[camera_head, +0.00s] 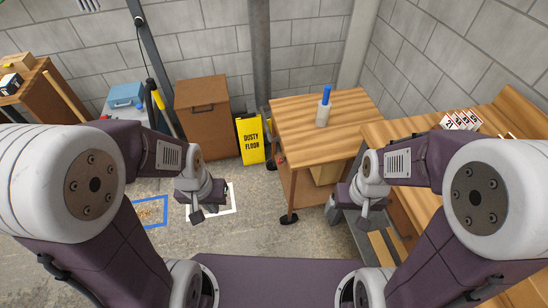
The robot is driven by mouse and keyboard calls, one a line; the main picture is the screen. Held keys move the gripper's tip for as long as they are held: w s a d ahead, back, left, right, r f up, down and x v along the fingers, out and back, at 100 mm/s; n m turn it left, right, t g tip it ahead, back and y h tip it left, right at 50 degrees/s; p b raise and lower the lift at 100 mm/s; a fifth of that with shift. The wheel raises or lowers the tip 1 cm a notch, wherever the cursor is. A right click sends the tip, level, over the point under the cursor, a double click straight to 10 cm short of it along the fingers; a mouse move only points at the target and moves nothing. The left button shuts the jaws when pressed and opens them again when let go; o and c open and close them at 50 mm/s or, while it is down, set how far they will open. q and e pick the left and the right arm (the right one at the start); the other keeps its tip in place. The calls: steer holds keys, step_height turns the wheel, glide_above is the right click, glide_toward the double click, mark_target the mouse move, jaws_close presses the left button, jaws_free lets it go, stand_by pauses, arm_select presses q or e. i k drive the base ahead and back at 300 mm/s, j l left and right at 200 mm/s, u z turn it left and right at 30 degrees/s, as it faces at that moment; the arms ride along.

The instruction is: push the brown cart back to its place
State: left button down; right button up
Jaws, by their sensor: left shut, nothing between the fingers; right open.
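The brown cart (292,115) has a wooden top, an open lower part and dark casters. It stands in the middle, right of centre, close to a wooden bench on its right. A pale bottle with a blue top (324,108) stands upright on it. My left gripper (197,215) is shut and empty, left of the cart and apart from it, above a white floor outline (233,203). My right gripper (364,218) is open near the cart's front right side; whether it touches the cart I cannot tell. My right arm hides part of the cart's lower right side.
A yellow floor sign (251,139) stands between the cart and a brown cabinet (204,97). A blue outline (152,224) is on the floor at left. The wooden bench (406,130) at right holds small boxes (460,120). Concrete floor in front of the cart is clear.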

mark_target(305, 145)
steer(key=i+j+z, duration=0.65)
steer(key=i+j, duration=0.1)
steer(key=j, duration=0.05)
